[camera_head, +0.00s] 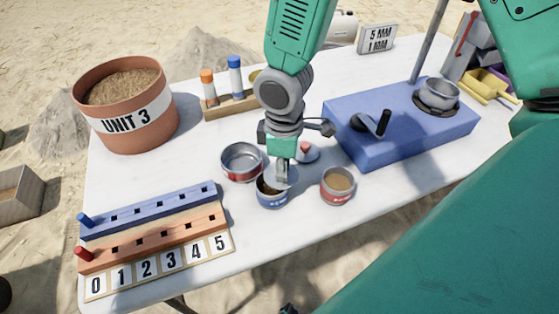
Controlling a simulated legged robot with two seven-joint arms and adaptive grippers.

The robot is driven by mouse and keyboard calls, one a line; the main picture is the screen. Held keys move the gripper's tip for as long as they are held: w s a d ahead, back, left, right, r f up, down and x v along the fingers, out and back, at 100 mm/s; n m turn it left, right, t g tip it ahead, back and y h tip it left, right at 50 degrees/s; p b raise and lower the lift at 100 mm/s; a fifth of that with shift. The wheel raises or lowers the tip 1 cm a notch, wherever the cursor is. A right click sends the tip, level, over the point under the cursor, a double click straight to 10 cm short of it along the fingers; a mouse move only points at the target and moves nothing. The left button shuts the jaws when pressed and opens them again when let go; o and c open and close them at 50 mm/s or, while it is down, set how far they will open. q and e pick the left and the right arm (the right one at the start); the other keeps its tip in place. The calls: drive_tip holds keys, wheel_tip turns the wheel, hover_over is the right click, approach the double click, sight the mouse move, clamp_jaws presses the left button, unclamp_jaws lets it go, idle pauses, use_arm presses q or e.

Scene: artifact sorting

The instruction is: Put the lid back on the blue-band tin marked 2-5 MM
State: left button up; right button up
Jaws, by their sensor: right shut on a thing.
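The blue-band tin (271,201) stands on the white table, front of centre, with part of its dark inside showing at the left of its mouth. My right gripper (282,177) points down over this tin. It is shut on a pale grey lid (291,182), which seems to cover the right part of the mouth. The fingers hide much of the lid, and I cannot tell whether it touches the rim. The band's marking is too small to read. My left gripper is not in view.
A red-band tin (337,187) with brown contents stands close to the right, an open tin (242,163) at the left. A pale lid with a red knob (307,152) lies behind. The blue machine (400,135) and peg boards (150,222) flank them.

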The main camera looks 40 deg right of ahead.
drive_tip(key=shift+a+r, duration=0.1)
drive_tip(key=shift+a, duration=0.3)
drive_tip(key=shift+a+r, duration=0.15)
drive_tip(key=shift+a, duration=0.55)
drive_tip(key=shift+d, duration=0.6)
drive_tip(key=shift+d+f, duration=0.2)
drive_tip(key=shift+f, duration=0.1)
drive_tip(key=shift+a+r, duration=0.1)
drive_tip(key=shift+a, duration=0.7)
drive_tip(key=shift+d+p, duration=0.35)
drive_tip(key=shift+a, duration=0.6)
drive_tip(key=o, duration=0.7)
drive_tip(key=shift+d, duration=0.1)
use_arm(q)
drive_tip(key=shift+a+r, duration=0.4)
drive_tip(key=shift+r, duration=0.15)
use_arm(e)
drive_tip(key=shift+o, duration=0.8)
drive_tip(key=shift+d, duration=0.25)
